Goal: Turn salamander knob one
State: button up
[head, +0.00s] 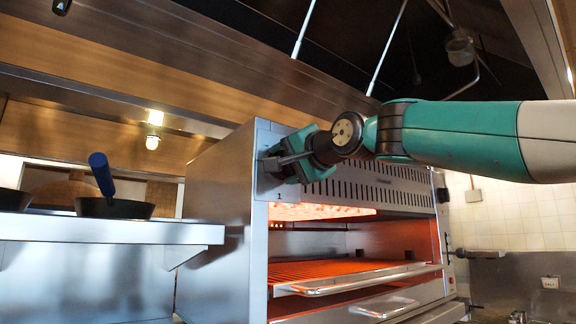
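The salamander (217,210) is a steel box in the middle of the head view, with a slotted upper front and a glowing orange interior. My gripper (272,166) is at the upper left of its front face, close to the panel by the front corner. The fingers and my wrist cover that part of the panel, so I cannot make out knob one. I cannot tell whether the fingers touch a knob or whether they are open or shut on it.
A wire rack with a steel front handle (360,281) sticks out below my gripper. At the left, a steel shelf (110,230) holds dark pans, one with a blue handle (101,173). A steel hood (150,50) spans above. A tiled wall (510,215) is at the right.

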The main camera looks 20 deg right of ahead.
jog(key=m+b, duration=0.1)
jog(key=m, duration=0.5)
jog(key=shift+m, duration=0.4)
dwell(0.3)
jog(key=o, duration=0.9)
jog(key=shift+s, duration=0.1)
jog(key=shift+b+v, duration=3.4)
jog(key=shift+v, duration=5.25)
jog(key=shift+r, duration=0.1)
